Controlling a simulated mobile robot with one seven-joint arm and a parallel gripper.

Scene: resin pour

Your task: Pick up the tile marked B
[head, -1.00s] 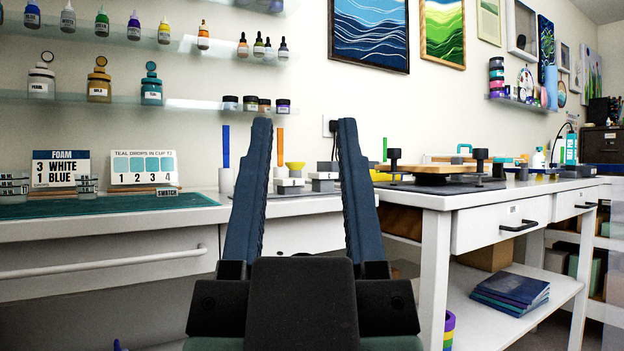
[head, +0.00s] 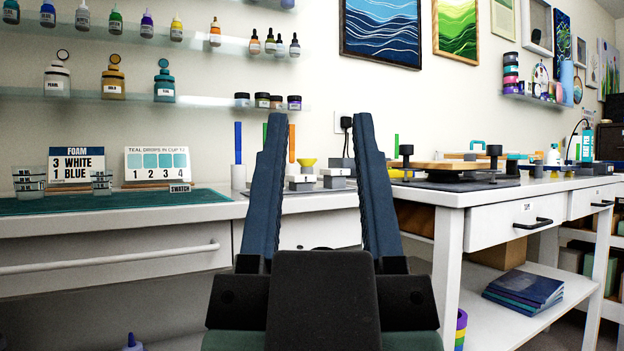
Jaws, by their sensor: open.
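My gripper (head: 320,118) is open and empty, its two dark blue fingers pointing up and away in the middle of the head view. Between and behind the fingers, small white pieces on grey blocks (head: 302,184) stand on the back white counter, with another grey-and-white piece (head: 336,179) to their right. No letter B is readable on any piece, so I cannot tell which is the tile marked B. The fingers hide part of the counter.
A teal mat (head: 120,203) with stacked cups (head: 30,182) lies on the left counter, below a foam sign (head: 77,164) and a teal drops sign (head: 157,163). Colored sticks (head: 238,143) stand beside my left finger. A white workbench (head: 480,193) with drawers stands at right.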

